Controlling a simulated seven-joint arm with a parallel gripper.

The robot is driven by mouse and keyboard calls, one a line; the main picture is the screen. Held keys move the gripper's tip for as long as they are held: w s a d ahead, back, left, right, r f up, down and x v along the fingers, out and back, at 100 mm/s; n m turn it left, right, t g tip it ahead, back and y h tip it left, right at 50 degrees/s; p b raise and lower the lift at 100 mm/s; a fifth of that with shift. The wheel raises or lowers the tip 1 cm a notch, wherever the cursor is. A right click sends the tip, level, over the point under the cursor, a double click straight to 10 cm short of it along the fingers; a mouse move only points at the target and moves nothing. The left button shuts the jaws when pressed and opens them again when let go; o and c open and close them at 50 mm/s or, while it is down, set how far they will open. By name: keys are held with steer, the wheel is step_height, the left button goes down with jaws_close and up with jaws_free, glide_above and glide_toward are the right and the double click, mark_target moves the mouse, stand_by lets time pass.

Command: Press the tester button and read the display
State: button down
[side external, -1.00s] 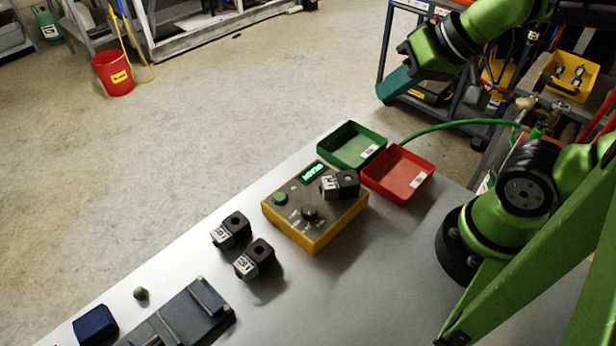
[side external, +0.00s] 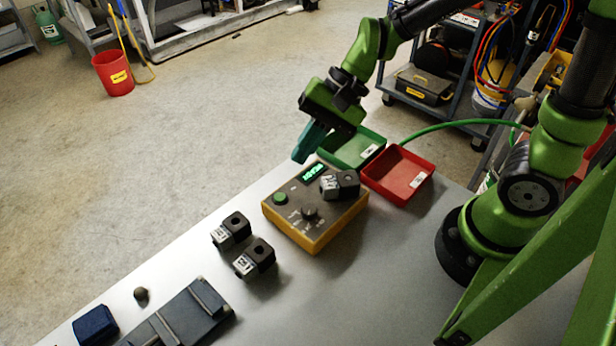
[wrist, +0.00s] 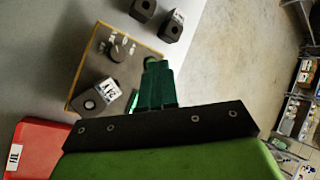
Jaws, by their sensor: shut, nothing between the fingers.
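The tester (side external: 318,222) is a yellow box with a grey-brown top, on the table. Its green button (side external: 280,198) is at the left of the top, and a black knob (side external: 310,213) is nearer the front. The display (side external: 314,172) at the back edge shows green text that appears to read "READY". A black coil block (side external: 341,185) with a white label sits on the right of the top; it also shows in the wrist view (wrist: 97,97). My gripper (side external: 303,158) is shut and empty, above and behind the tester. In the wrist view its teal fingers (wrist: 157,72) partly cover the green button (wrist: 151,61).
A green tray (side external: 352,150) and a red tray (side external: 398,173) stand behind and right of the tester. Two more coil blocks (side external: 231,229) (side external: 256,257) lie in front-left. A dark fixture (side external: 180,318) and blue block (side external: 95,325) are at the front. Bare table lies right of the tester.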

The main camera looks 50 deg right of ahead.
mark_target(285, 195)
steer(key=w+a+m, duration=0.1)
steer(key=w+a+m+y, duration=0.1)
steer(key=w+m, duration=0.1)
steer(key=shift+w+a+r+t+y, duration=0.1)
steer(key=shift+a+r+t+y, duration=0.1)
steer(key=shift+a+t+y, duration=0.1)
steer(key=shift+f, duration=4.4)
steer(key=shift+f, duration=0.1)
steer(key=shift+f, duration=0.3)
